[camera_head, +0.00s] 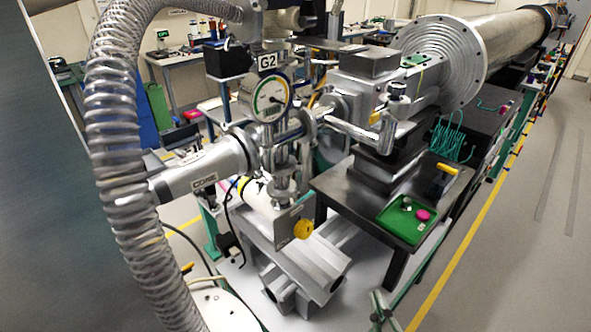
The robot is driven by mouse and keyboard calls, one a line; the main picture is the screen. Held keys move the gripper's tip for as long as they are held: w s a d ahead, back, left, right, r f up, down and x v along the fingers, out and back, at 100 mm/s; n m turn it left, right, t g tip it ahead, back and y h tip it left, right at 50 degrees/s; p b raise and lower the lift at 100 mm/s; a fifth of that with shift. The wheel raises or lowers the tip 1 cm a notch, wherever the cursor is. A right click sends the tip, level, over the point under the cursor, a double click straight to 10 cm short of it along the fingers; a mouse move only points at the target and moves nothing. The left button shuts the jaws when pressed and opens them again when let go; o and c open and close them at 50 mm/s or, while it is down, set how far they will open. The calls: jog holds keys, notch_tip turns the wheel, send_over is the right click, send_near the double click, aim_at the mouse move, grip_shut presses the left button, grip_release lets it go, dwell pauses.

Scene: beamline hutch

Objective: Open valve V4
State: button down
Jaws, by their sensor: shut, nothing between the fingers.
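No label reading V4 can be made out, so I cannot tell which part is valve V4. A round yellow knob (303,229) sits on the front of a grey metal block (288,219) below the pipe cross. A yellow handle (447,169) on a dark body stands on the black bench at the right. A round dial gauge (269,97) under a sign G2 (267,62) is mounted on the pipework. I cannot make out my gripper in this view.
A ribbed metal hose (120,150) fills the left. A green tray (406,221) with a pink item (423,214) lies on the black bench (345,190). A large flanged pipe (440,60) runs back right. The floor right of the yellow line (460,262) is clear.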

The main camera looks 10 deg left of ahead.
jog(key=w+a+r+n+t+y, duration=0.15)
jog(key=w+a+r+n, duration=0.3)
jog(key=r, duration=0.65)
jog(key=w+a+r+n+g+y, duration=0.1)
jog(key=w+a+r+n+y, duration=0.35)
jog(key=r, duration=0.65)
jog(key=s+a+r+n+y, duration=0.1)
jog(key=a+r+n, duration=0.2)
jog(key=r, duration=1)
jog(key=s+a+r+n+y, duration=0.1)
jog(key=a+r+n, duration=0.2)
jog(key=r, duration=1)
jog(key=shift+s+a+n+y, duration=0.15)
jog(key=shift+a+n+y, duration=0.2)
jog(key=shift+a, duration=0.35)
jog(key=shift+r, duration=0.1)
jog(key=x, duration=1)
jog(key=shift+w+d+f, duration=0.15)
jog(key=shift+w+d, duration=0.05)
jog(key=shift+d, duration=0.4)
jog(key=shift+w+d+f, duration=0.15)
jog(key=shift+w+d, duration=0.05)
jog(key=shift+d, duration=0.45)
jog(key=shift+w+d+f, duration=0.15)
jog(key=shift+w+d, duration=0.05)
jog(key=shift+d, duration=0.4)
